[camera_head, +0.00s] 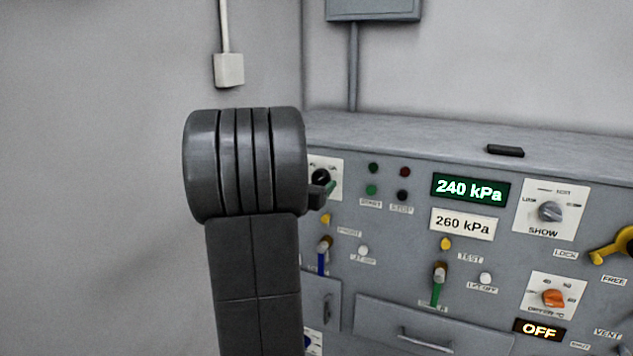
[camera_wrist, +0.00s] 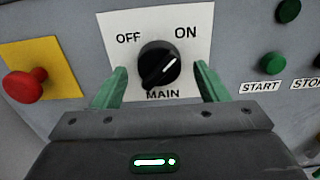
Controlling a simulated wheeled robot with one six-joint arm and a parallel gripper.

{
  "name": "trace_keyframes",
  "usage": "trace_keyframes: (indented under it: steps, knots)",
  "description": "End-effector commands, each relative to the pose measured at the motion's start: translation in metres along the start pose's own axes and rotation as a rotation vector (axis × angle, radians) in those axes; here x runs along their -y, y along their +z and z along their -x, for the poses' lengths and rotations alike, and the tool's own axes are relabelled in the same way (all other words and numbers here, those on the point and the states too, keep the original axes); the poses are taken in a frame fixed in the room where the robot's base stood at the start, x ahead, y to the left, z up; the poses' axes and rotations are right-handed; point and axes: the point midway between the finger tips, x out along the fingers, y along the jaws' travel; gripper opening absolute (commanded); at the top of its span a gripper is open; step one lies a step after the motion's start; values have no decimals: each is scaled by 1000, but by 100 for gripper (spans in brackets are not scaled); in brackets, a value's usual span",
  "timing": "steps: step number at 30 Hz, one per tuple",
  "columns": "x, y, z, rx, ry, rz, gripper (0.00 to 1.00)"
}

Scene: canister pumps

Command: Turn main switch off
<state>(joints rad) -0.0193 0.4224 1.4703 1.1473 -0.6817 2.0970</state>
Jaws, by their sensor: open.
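The main switch (camera_wrist: 158,66) is a round black knob on a white plate marked OFF, ON and MAIN. Its white line points up and right, towards ON. My gripper (camera_wrist: 161,69) is open, with one green finger on each side of the knob. A green finger of my gripper shows there in front of the knob.
A red button (camera_wrist: 25,86) on a yellow plate is left of the switch. A green START button (camera_wrist: 273,63) is to its right. The panel also has a SHOW dial (camera_head: 550,211), an orange dial (camera_head: 553,298), levers and a drawer handle (camera_head: 425,341). A black object (camera_head: 505,151) lies on top.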

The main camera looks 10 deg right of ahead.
Motion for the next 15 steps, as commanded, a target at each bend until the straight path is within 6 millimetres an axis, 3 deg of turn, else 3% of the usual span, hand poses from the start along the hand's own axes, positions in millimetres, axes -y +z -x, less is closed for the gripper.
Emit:
trace_keyframes:
  steps: [12,15]
  knots:
    - [0,0,-9,0,0,0,67]
    - [0,0,-9,0,0,0,47]
